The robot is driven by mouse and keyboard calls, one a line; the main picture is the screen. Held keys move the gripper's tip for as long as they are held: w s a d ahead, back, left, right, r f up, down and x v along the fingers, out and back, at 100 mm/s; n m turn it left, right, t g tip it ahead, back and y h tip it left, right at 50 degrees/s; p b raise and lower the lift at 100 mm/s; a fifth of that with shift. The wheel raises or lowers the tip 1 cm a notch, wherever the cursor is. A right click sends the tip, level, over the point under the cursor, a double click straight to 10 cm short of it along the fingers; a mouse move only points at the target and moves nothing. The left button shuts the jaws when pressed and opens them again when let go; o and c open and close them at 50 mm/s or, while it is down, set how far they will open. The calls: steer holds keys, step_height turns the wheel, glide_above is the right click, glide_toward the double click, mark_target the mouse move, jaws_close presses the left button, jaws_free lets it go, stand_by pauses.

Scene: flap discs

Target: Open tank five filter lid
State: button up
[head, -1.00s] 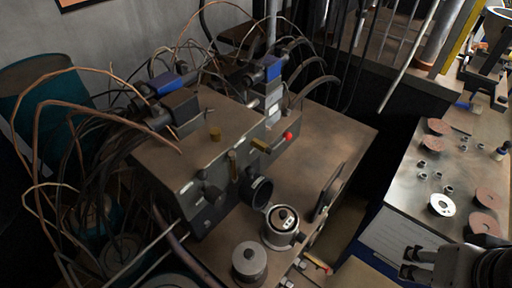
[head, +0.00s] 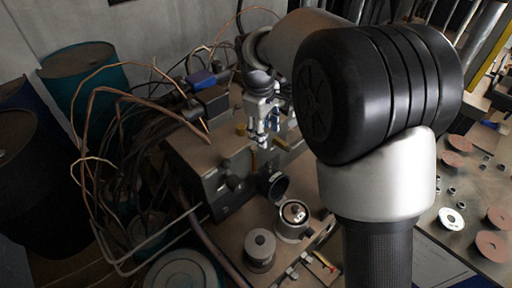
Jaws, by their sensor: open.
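A grey hydraulic unit (head: 190,153) stands on a brown metal bench. At its front are a silver canister with a pale ring and dark centre on top (head: 292,216) and a grey canister with a knobbed top (head: 260,248). A dark round port (head: 273,187) faces out just behind them. I see no readable number, so I cannot tell which belongs to tank five. My gripper (head: 262,140) points down in front of or over the unit, near its yellow handle. Its fingers look apart, with nothing visible between them. My arm hides the right part of the unit.
Copper and black hoses (head: 105,115) loop left of the unit. A teal drum (head: 88,85) and a dark drum (head: 30,150) stand at the left. At the right, a metal table (head: 466,235) holds reddish discs (head: 492,245), a white disc (head: 452,218) and small nuts.

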mark_target(268, 163)
steer(key=f+b, duration=0.1)
steer(key=f, duration=0.4)
steer(key=w+d+f+b, duration=0.1)
steer(key=f, duration=0.5)
steer(key=w+f+b, duration=0.1)
steer(key=f, duration=0.5)
steer(key=shift+w+d+b, duration=0.15)
steer(key=shift+d+b, duration=0.15)
jaws_close()
